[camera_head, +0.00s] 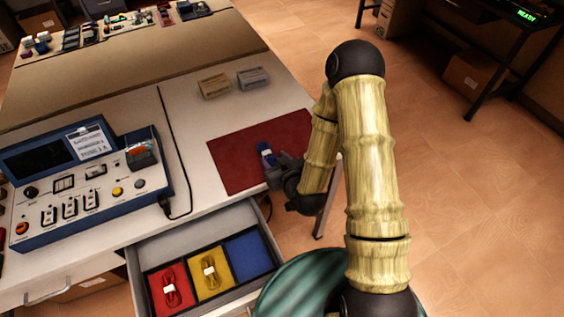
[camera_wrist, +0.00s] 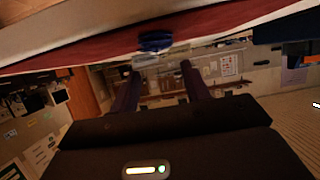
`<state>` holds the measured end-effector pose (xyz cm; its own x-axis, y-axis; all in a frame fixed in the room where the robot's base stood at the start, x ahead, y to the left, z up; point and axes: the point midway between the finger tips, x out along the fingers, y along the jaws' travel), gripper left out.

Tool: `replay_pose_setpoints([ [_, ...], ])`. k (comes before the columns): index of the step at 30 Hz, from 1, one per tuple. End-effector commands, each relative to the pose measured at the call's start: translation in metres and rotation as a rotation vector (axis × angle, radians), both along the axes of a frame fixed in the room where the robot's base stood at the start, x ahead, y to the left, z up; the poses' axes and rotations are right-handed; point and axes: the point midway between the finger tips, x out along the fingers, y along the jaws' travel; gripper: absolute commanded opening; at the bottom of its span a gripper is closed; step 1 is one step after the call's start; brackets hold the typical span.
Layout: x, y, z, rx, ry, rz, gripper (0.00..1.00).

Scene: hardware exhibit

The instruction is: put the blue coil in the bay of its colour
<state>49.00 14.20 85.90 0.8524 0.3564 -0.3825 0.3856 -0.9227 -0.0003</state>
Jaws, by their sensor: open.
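The blue coil (camera_head: 265,150) lies on the dark red mat (camera_head: 232,157) on the bench, near the mat's right side. It also shows in the wrist view (camera_wrist: 156,41), just beyond my fingertips. My gripper (camera_head: 275,165) is at the mat's right edge, close beside the coil. In the wrist view its two fingers (camera_wrist: 160,70) are apart with nothing between them. The open drawer (camera_head: 140,262) below the bench has a red bay (camera_head: 157,283), a yellow bay (camera_head: 203,291) and a blue bay (camera_head: 247,255). The blue bay is empty.
A red coil (camera_head: 171,286) and a yellow coil (camera_head: 209,275) lie in their bays. A blue console (camera_head: 85,180) with a cable stands left of the mat.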

Motion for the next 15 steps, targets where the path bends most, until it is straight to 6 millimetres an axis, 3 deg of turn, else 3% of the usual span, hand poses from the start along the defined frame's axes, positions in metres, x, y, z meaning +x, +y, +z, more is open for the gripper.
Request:
replay_pose_setpoints([
  [15, -0.020, -0.007, 0.012, -0.003, 0.004, 0.000, 0.47],
])
